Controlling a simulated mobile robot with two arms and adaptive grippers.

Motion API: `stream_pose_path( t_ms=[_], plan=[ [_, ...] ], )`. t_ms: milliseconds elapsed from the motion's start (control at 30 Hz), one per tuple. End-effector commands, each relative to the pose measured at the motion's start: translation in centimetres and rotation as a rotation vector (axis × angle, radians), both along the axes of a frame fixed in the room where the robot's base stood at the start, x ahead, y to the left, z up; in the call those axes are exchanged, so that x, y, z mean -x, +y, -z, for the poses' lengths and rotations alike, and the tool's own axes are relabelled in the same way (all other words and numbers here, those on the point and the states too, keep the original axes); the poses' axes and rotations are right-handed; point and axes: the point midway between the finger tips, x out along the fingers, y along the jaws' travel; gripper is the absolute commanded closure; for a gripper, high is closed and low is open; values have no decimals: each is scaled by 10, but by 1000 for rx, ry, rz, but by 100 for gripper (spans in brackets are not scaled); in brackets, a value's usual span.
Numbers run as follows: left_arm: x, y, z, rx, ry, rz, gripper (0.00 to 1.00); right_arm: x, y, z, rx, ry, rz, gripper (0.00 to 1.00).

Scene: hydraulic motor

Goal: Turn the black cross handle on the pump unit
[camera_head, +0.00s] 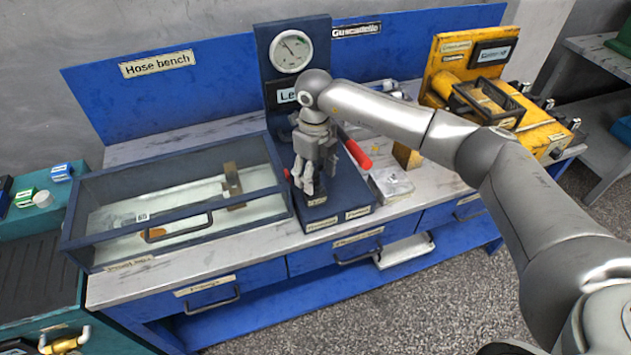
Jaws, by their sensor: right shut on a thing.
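The pump unit is a dark blue stand with a round white gauge (291,51) on its back plate and a labelled base (350,195) on the bench. My right gripper (308,188) reaches down over the base, with its fingers pointing down at the front. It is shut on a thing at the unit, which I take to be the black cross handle. The handle is mostly hidden by the fingers, so its angle cannot be told. A red lever grip (357,154) sticks out just right of the gripper. My left gripper is not in view.
A glass-walled tank (95,225) stands close on the left of the pump unit. A yellow unit (545,137) stands at the bench's right. A clear bag (392,182) and a brown block (406,157) lie right of the base.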

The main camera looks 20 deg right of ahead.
Motion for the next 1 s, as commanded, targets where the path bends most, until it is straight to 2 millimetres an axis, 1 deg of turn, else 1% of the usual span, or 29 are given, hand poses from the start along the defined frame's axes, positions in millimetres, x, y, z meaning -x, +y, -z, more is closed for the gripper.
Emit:
stream_pose_path(
  t_ms=[33,400,700,1000],
  plan=[
    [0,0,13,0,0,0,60,3,5,8,-5,7,-55,68],
    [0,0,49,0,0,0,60,4,3,8,-4,10,-398,68],
    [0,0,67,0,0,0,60,5,1,8,-4,15,-609,68],
    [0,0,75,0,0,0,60,6,0,7,-3,18,-715,68]
  ],
)
